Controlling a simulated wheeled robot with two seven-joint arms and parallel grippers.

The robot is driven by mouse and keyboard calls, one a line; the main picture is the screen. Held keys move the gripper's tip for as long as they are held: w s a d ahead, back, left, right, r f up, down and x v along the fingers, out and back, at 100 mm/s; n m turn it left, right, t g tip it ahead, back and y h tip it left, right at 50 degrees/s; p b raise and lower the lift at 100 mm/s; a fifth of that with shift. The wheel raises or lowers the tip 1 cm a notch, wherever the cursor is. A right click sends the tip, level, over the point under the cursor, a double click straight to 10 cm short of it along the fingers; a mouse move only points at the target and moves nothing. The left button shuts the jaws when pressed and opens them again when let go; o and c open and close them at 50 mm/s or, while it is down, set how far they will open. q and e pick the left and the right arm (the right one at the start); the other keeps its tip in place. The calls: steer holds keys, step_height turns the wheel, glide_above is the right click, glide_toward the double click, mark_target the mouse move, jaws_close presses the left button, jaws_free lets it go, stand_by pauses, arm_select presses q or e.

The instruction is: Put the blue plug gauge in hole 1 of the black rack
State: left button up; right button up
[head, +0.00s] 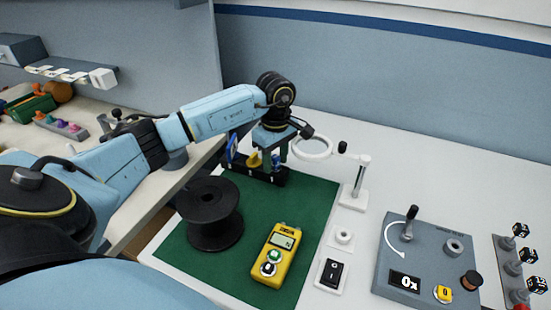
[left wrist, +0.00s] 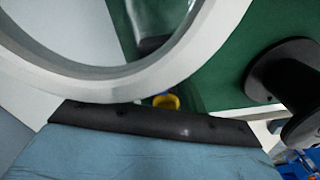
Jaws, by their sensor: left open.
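The black rack (head: 262,176) stands at the back edge of the green mat, with small pale marks on its front. A blue piece (head: 231,152) stands upright at its left end, and a yellow piece (head: 253,160) stands near its middle. A smaller blue patch (head: 276,161) shows under my left gripper (head: 273,155), which is open and points down over the rack's right part. I cannot tell which blue piece is the plug gauge, or whether one is between the fingers. The yellow piece (left wrist: 165,102) also shows in the left wrist view. The holes are mostly hidden.
A magnifier ring (head: 312,148) on a stand is close right of my left gripper; its ring (left wrist: 190,50) fills much of the left wrist view. A black spool (head: 210,215) and yellow meter (head: 275,255) occupy the green mat (head: 310,205). A grey crank box (head: 425,255) stands right.

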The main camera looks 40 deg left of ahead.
mark_target(276, 157)
arm_select(q)
step_height(276, 157, up, 13)
steer(key=shift+f, duration=0.15)
steer(key=shift+p, duration=0.3)
stand_by(0.4)
